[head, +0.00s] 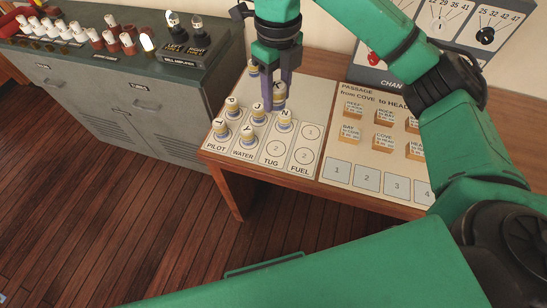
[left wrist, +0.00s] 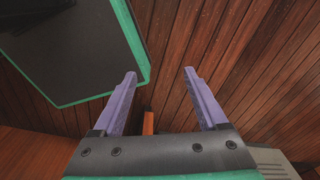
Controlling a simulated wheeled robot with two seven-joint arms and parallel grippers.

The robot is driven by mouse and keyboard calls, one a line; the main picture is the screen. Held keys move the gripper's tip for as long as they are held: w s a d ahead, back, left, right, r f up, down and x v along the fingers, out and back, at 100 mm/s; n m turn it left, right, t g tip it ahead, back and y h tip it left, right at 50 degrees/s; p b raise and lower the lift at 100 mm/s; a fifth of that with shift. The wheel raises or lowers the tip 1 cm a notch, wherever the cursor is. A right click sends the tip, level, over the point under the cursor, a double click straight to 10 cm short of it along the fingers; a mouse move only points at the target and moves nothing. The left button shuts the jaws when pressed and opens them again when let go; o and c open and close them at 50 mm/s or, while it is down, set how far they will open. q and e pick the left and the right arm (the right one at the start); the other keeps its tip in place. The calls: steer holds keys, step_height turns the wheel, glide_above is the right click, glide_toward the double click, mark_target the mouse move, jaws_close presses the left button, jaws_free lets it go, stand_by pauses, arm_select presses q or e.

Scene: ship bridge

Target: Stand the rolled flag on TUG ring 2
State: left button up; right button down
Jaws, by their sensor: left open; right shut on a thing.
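My right gripper (head: 278,84) reaches down over the back of the flag board and is shut on a rolled flag marked K (head: 279,99), upright. I cannot tell whether its base touches the board. The TUG column has a rolled flag marked N (head: 285,120) at its back position. TUG ring 2 (head: 275,149), in front of it, is bare. My left gripper is out of the head view; in the left wrist view it (left wrist: 160,78) is open and empty, above the wooden floor.
Flags P (head: 232,104), J (head: 258,111), T (head: 220,128) and Y (head: 247,134) fill the PILOT and WATER columns. Both FUEL rings (head: 304,156) are bare. Another flag (head: 253,68) stands behind. The passage board (head: 365,165) with orange blocks lies to the right.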

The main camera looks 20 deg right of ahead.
step_height(320, 180, down, 7)
steer(key=w, duration=0.2)
steer(key=p, duration=0.1)
glide_above(276, 148)
steer(key=f, duration=0.7)
steer(key=shift+s+f, duration=0.2)
steer(key=shift+s, duration=0.05)
steer(key=f, duration=0.4)
steer(key=shift+w+p, duration=0.25)
steer(key=shift+p, duration=0.05)
steer(key=shift+r, duration=0.1)
steer(key=shift+s, duration=0.1)
steer(key=shift+c, duration=1.9)
jaws_free()
arm_select(q)
steer(key=w, duration=0.2)
steer(key=w+r, duration=0.1)
steer(key=shift+w+d+t, duration=0.3)
steer(key=shift+d, duration=0.05)
steer(key=shift+r, duration=0.1)
